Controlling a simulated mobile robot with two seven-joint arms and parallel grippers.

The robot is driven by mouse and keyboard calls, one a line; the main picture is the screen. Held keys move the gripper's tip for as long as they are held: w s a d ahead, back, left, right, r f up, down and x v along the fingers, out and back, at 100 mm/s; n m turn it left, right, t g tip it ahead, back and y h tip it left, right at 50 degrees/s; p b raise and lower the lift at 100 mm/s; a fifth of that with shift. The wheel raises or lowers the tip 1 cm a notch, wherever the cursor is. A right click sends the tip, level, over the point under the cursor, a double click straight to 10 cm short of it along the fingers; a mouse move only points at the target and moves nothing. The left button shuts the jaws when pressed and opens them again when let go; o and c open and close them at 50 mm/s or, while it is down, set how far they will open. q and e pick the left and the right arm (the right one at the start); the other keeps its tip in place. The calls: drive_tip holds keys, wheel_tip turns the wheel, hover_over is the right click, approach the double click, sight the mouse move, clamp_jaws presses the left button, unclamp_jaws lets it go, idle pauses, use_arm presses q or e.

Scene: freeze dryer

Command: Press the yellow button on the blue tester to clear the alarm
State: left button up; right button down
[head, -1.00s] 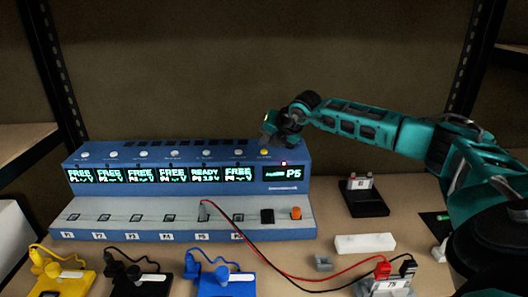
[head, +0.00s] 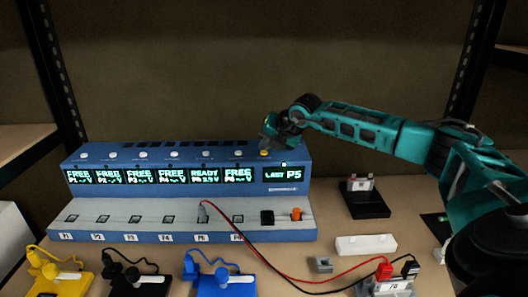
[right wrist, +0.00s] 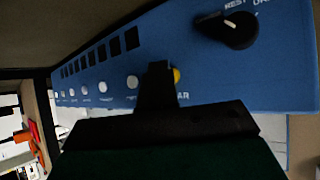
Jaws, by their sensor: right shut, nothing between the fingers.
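The blue tester (head: 200,162) stands at the back of the table with a row of lit displays. Its right display (head: 283,174) reads "LAST P5", with a small green light (head: 284,164) above it. The yellow button (head: 264,153) is on the tester's top right, and its edge also shows in the right wrist view (right wrist: 177,75). My right gripper (head: 266,143) is shut and empty, pointing down right at the button. In the right wrist view its dark fingers (right wrist: 158,75) partly hide the button; I cannot tell if they touch it. My left gripper is not in view.
A black knob (right wrist: 228,30) is on the tester's top beside the button. Red and black leads run from the tester to a grey block (head: 390,287). Yellow (head: 65,284), black (head: 140,284) and blue (head: 222,286) holders line the front. A white block (head: 366,244) lies right.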

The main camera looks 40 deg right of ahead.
sight(267, 155)
drive_tip(key=shift+r, duration=0.45)
wheel_tip(267, 155, up, 6)
drive_tip(key=p, duration=0.3)
idle(1.0)
drive_tip(key=shift+s, duration=0.1)
